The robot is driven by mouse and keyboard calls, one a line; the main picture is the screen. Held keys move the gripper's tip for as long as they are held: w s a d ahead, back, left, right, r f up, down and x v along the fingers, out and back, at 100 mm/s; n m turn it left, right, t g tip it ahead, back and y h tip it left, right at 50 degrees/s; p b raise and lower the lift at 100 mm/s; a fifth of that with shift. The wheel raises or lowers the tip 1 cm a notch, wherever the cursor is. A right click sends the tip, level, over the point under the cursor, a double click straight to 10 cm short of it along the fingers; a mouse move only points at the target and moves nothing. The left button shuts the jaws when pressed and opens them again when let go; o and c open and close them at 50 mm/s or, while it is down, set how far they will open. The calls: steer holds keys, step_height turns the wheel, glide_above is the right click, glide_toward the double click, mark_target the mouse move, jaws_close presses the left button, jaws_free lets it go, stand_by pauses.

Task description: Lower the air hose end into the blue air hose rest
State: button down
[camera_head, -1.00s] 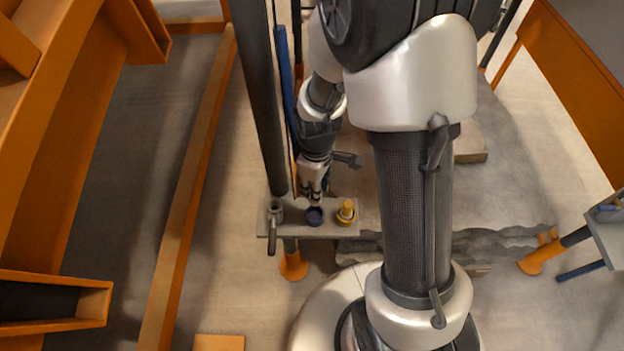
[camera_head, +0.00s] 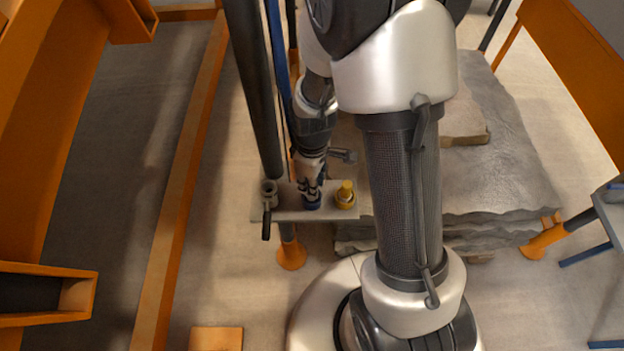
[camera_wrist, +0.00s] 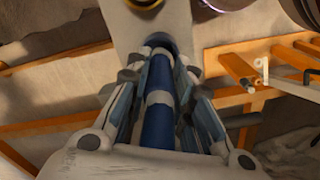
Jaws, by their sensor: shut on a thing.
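My gripper (camera_head: 311,192) points down over the grey plate (camera_head: 329,213) in the head view. Its fingers are shut around the blue air hose end (camera_wrist: 158,100), which shows between them in the wrist view. The hose end looks lined up with the blue air hose rest (camera_head: 312,206), whose dark rim also shows in the wrist view (camera_wrist: 160,40). The hose tip is at the rest's opening; I cannot tell how deep it sits. The fingers partly hide the rest in the head view.
A yellow piece (camera_head: 345,194) sits on the plate just right of the rest. A grey fitting with a dark handle (camera_head: 268,198) is at the plate's left end. A dark post (camera_head: 255,90) rises close left of my arm. A grey stone slab (camera_head: 500,165) lies right.

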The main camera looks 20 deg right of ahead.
steer(key=shift+f, duration=0.25)
steer(key=c, duration=1.3)
jaws_free()
steer(key=shift+r, duration=0.1)
step_height(320, 180, up, 11)
steer(key=shift+r, duration=0.45)
